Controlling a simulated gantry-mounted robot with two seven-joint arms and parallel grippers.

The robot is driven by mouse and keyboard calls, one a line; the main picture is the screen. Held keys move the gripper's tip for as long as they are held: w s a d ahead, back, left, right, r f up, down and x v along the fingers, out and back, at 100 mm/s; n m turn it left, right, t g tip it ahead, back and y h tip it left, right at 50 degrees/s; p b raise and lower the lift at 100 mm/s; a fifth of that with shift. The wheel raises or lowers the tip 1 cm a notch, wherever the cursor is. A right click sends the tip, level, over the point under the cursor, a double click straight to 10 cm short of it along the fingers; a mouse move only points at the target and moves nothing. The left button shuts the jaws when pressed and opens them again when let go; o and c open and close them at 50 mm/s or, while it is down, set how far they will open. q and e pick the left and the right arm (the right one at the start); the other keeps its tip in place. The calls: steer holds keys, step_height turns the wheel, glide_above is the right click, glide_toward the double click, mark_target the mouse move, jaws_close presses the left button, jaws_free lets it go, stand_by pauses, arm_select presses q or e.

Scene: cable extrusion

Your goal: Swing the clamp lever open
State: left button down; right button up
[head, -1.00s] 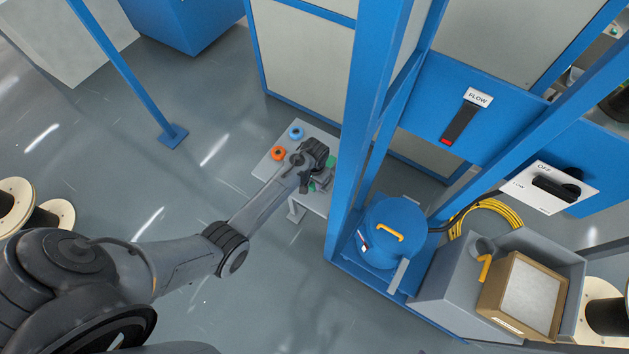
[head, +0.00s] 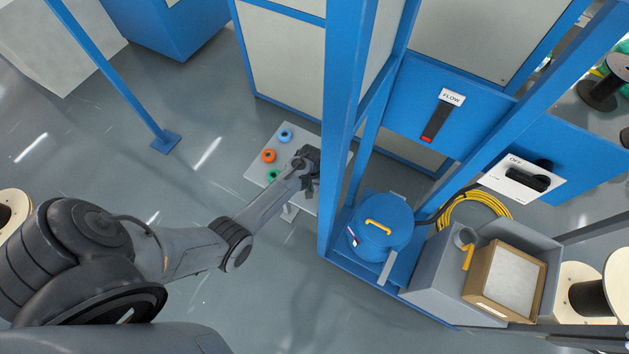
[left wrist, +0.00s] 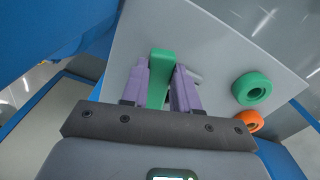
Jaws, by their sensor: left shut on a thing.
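The green clamp lever (left wrist: 161,75) shows in the left wrist view, standing between the two purple fingers of my left gripper (left wrist: 162,80). The fingers are shut on it, one on each side. In the head view my left gripper (head: 311,182) is at the right part of the small grey table (head: 262,150), close to the blue post. The lever cannot be made out there, and the clamp's body is hidden by the gripper and wrist. My right gripper is out of view.
Blue (head: 285,136), orange (head: 268,156) and green (head: 273,175) rings sit on the table left of my wrist. A tall blue post (head: 342,130) stands close on the right. A blue drum (head: 385,232) is beyond it. The floor to the left is open.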

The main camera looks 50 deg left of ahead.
arm_select(q)
steer(key=c, duration=0.8)
jaws_free()
steer(key=shift+c, duration=0.2)
steer(key=shift+r, duration=0.1)
step_height(320, 180, up, 11)
steer(key=shift+f+p, duration=0.2)
steer(key=shift+p, duration=0.25)
